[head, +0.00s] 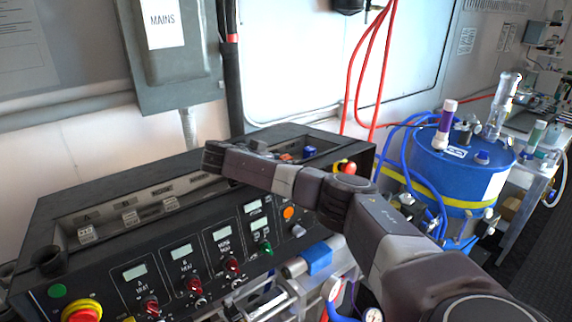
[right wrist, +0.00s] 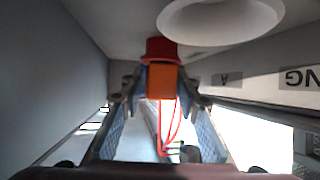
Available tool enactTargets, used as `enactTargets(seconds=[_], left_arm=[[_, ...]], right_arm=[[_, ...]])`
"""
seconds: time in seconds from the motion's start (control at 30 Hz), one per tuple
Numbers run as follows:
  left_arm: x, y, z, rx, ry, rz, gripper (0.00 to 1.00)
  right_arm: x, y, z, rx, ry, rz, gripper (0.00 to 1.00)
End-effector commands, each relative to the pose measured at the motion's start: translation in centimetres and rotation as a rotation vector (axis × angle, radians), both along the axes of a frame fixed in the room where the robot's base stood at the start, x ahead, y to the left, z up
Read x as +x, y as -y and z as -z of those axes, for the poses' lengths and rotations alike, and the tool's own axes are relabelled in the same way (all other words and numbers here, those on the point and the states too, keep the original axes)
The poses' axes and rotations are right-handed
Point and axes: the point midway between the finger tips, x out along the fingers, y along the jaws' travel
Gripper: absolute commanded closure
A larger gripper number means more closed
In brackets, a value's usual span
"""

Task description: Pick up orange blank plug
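The orange blank plug (right wrist: 161,80) shows in the right wrist view as a small orange block between the fingertips of my right gripper (right wrist: 161,92). A finger stands on each side of it, with a small gap on either side. A red piece (right wrist: 161,50) sits just above it in that view. In the head view a bit of orange (head: 287,157) shows in the top tray of the black console (head: 150,245), just behind my right arm. The right gripper is mostly hidden there behind my own arm links. My left gripper is not in view.
A blue piece (head: 310,151) lies in the tray near the orange one. A grey MAINS box (head: 180,75) is on the wall behind. A blue drum (head: 455,170) stands at the right. A white round thing (right wrist: 220,18) hangs close in the wrist view.

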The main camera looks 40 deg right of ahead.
Motion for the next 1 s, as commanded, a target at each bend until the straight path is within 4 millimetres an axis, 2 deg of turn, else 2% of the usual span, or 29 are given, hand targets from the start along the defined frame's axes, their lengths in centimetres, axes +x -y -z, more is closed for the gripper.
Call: enactTargets(seconds=[0.03,0.23,0.5,0.63,0.77,1.0], left_arm=[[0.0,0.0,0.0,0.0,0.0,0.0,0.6],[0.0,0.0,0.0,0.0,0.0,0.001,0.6],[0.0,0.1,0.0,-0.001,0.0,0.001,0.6],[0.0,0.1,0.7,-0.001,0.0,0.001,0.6],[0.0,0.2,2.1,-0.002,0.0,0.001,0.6],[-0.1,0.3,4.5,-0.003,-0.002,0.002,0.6]], right_arm=[[0.0,0.0,0.0,0.0,0.0,0.0,0.78],[0.0,0.0,0.0,0.0,0.0,0.0,1.0],[0.0,0.0,0.0,0.0,0.0,-0.001,1.0],[0.1,0.0,-0.6,0.0,0.003,-0.001,1.0],[0.1,0.0,-2.5,0.001,0.006,-0.001,1.0],[0.1,-0.1,-7.2,0.002,0.006,-0.001,1.0]])
